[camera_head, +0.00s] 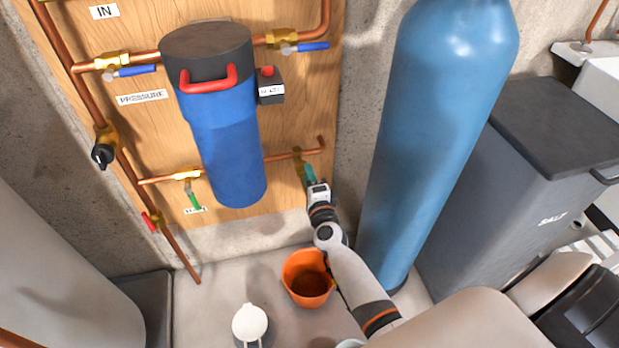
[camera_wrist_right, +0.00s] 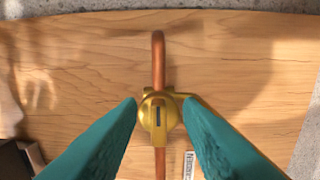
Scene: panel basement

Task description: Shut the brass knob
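The brass knob (camera_wrist_right: 158,114) sits on a copper pipe against the wooden panel. In the wrist view it is a gold body with a dark slot, and a thin brass arm reaches to its right. In the head view the brass fitting (camera_head: 298,161) is at the panel's lower right, partly hidden by my right gripper (camera_head: 311,174). The right gripper is open. In the wrist view its teal fingertips (camera_wrist_right: 160,104) are on either side of the knob, with contact unclear. My left gripper is not in view.
A blue filter housing (camera_head: 228,130) hangs left of the right gripper. A tall blue cylinder (camera_head: 430,130) stands close on its right. An orange bucket (camera_head: 296,287) is on the floor below my right arm. A green-handled valve (camera_head: 193,198) sits lower left.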

